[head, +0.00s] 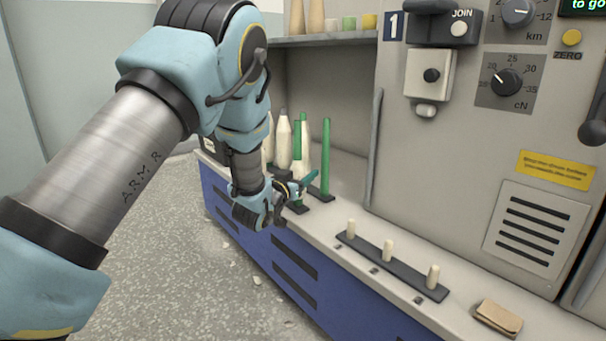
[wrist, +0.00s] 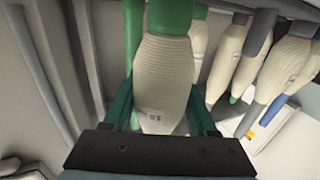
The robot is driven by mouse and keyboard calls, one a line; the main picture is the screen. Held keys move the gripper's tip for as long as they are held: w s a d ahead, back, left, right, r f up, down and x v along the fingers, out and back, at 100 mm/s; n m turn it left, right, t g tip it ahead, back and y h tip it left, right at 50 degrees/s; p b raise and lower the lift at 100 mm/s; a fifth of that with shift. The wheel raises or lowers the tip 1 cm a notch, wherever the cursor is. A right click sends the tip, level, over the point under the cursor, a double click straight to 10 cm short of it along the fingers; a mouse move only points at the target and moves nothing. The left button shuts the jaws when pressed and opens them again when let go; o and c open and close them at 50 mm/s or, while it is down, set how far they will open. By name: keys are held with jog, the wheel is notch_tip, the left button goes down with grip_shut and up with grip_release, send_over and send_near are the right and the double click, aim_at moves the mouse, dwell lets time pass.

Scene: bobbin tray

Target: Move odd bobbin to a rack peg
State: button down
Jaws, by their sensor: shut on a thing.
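My gripper (wrist: 162,105) is shut on a bobbin (wrist: 158,72) of cream yarn with a green tube end, seen up close in the wrist view. Its green fingers lie on both sides of the yarn, and a small dark mark shows on it. In the head view my gripper (head: 301,187) is low over the counter by the standing bobbins; the arm partly hides this spot. The rack (head: 408,275) is a dark bar on the counter, right of my gripper, with three bare cream pegs: left (head: 351,228), middle (head: 388,249) and right (head: 433,276).
Several other cream bobbins (head: 284,142) stand in the recess behind my gripper; in the wrist view they (wrist: 285,65) are at the right. A green upright (head: 326,158) stands close by. A tan block (head: 498,318) lies right of the rack. A grey vertical bar (head: 374,148) edges the machine panel.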

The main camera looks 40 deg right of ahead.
jog(key=shift+f, duration=0.35)
jog(key=shift+c, duration=2.4)
grip_release()
jog(key=shift+a, duration=0.15)
jog(key=v, duration=1)
jog(key=shift+s+a, duration=0.2)
jog(key=shift+a, duration=0.15)
jog(key=shift+r, duration=0.1)
